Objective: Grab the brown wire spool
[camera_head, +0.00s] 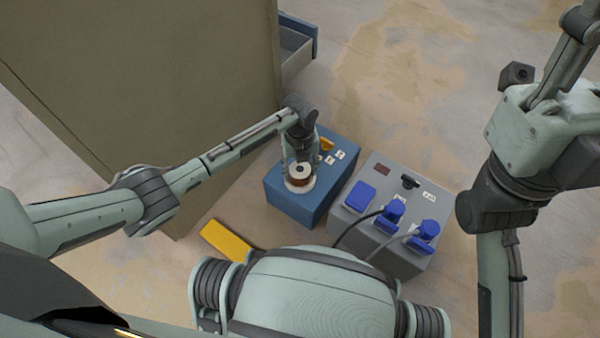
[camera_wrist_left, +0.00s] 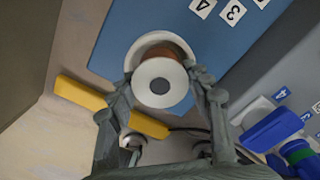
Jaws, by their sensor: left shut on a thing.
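The brown wire spool (camera_head: 299,174) has white flanges with a dark centre hole and brown wire between them. It is at the front left of the blue box top (camera_head: 287,199). My left gripper (camera_head: 299,168) reaches down from above and is shut on the spool, one finger on each side. In the left wrist view the spool (camera_wrist_left: 160,82) sits between the two fingertips (camera_wrist_left: 161,78), with a white ring (camera_wrist_left: 152,40) behind it on the blue box. I cannot tell whether the spool is lifted. My right gripper is not clearly in view; my right arm is at the right.
A grey socket box (camera_head: 352,212) with blue plugs (camera_head: 424,232) and cables stands just right of the blue box. A yellow piece (camera_head: 225,240) lies on the floor at front left. A tall olive cabinet (camera_head: 150,80) with an open drawer (camera_head: 297,45) stands behind left.

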